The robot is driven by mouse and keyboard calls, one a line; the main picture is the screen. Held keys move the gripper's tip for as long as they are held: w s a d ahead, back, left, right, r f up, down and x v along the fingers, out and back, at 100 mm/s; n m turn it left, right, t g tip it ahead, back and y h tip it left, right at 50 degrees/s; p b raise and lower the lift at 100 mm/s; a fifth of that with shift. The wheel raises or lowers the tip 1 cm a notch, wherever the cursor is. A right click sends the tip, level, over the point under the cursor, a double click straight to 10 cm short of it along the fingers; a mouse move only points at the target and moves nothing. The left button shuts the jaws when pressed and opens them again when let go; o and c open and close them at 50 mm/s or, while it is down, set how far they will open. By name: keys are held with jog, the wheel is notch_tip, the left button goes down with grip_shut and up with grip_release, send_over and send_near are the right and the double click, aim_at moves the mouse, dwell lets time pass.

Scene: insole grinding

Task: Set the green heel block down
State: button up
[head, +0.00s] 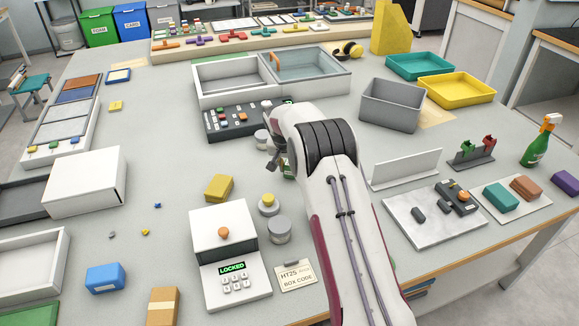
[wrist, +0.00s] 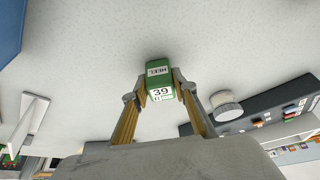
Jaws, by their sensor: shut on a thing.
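The green heel block (wrist: 159,71) is held between the two fingertips of my gripper (wrist: 159,86) in the wrist view. Its label faces reads "HEEL" and "39 R". The grey table top (wrist: 90,60) fills the view behind it. In the head view, my gripper (head: 276,158) is mostly hidden behind my own arm, near the middle of the table. Only a small bit of green shows beside the arm there. I cannot tell whether the block touches the table.
A dark panel with coloured buttons (head: 243,119) lies just behind the gripper, with a small grey-white cylinder (head: 261,138) nearby. A grey bin (head: 391,104) and a white upright plate (head: 405,168) stand to the right. A locked keypad box (head: 234,285) is in front left.

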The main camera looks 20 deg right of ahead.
jog(key=shift+f, duration=0.1)
jog(key=o, duration=1.1)
jog(key=shift+w+a+v, duration=0.1)
jog(key=shift+v, duration=1.8)
jog(key=shift+w+a+v, duration=0.1)
jog(key=shift+w+v, duration=0.05)
jog(key=shift+v, duration=1.75)
